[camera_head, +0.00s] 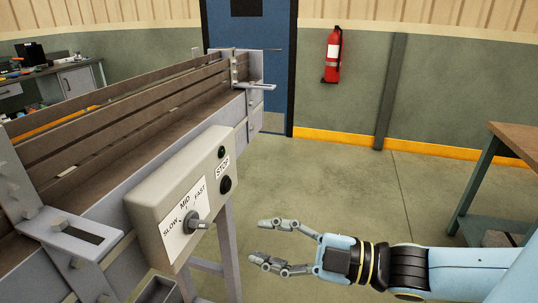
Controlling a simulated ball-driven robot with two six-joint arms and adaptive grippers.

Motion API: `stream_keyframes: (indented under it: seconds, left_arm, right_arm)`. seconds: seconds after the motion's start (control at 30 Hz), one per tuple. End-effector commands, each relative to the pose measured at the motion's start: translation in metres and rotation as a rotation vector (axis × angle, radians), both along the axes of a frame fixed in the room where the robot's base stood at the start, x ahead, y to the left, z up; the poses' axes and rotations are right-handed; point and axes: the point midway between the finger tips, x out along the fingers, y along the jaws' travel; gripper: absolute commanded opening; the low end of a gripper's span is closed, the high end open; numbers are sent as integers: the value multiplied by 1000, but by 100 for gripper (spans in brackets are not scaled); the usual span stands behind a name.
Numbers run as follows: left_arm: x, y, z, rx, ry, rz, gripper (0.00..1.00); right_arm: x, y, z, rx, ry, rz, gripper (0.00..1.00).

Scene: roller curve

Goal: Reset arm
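My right gripper (270,244) comes in from the right in the head view. Its fingers are spread apart and nothing is between them. It hangs over the floor, to the right of a grey control box (160,195). The box carries a speed knob (190,222) with SLOW, MID and FAST labels, a black button (225,184) by the STOP label and a dark green button (221,152). The fingers look apart from the box. My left gripper does not show.
A conveyor (130,110) with long side rails runs along the left. A wooden-topped table (518,140) stands at the right edge. A red fire extinguisher (333,56) hangs on the back wall beside a blue door (262,60). The middle floor (330,180) is clear.

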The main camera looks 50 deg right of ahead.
Motion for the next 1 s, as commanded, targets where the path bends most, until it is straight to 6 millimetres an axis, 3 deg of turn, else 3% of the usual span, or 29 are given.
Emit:
stream_keyframes:
  seconds: [0.33, 0.47, 0.57, 0.73, 0.87, 1.0]
  left_arm:
    - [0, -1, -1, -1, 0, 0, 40]
    - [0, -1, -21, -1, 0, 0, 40]
    - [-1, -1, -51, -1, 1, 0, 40]
    - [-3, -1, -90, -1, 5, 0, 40]
    - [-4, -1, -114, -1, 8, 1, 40]
    - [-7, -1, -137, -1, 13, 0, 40]
  right_arm:
    - [1, 0, -1, 1, -1, 0, 38]
    - [16, 2, -11, 15, -36, -14, 38]
    - [31, -9, -68, 36, -8, -85, 38]
    - [36, -37, -206, 82, 212, -257, 38]
    - [16, -48, -312, 137, 430, -385, 38]
    - [-27, -47, -421, 196, 689, -518, 38]
